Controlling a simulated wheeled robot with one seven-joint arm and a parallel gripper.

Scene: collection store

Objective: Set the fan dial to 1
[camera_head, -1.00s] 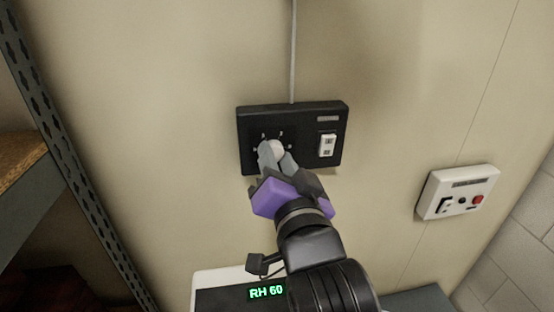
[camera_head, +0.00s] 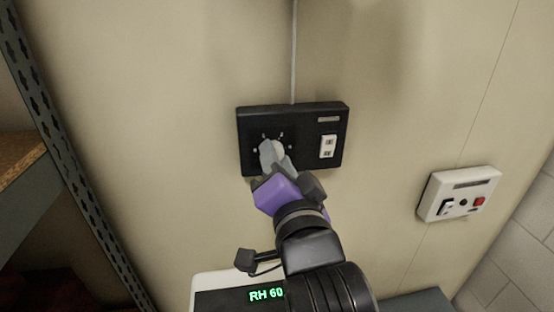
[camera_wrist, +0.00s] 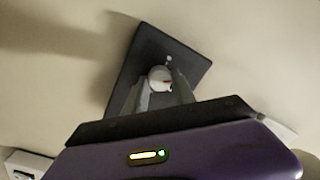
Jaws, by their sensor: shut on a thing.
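The fan dial is a round, pale knob (camera_head: 278,148) on a black wall panel (camera_head: 294,112), with small light marks around its upper side. My gripper (camera_head: 275,158) reaches up from below, its grey fingers shut on the dial. In the wrist view the dial (camera_wrist: 160,76) sits between the two fingertips (camera_wrist: 160,90), with a small reddish mark on its face. The panel (camera_wrist: 187,62) looks tilted there. The fingers hide part of the dial and its lower scale, so I cannot read which number it points to.
A white rocker switch (camera_head: 328,146) is on the same panel, right of the dial. A white box (camera_head: 458,194) with a red button is on the wall to the right. A display reading RH 60 (camera_head: 265,295) is below. A metal shelf post (camera_head: 62,160) stands at the left.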

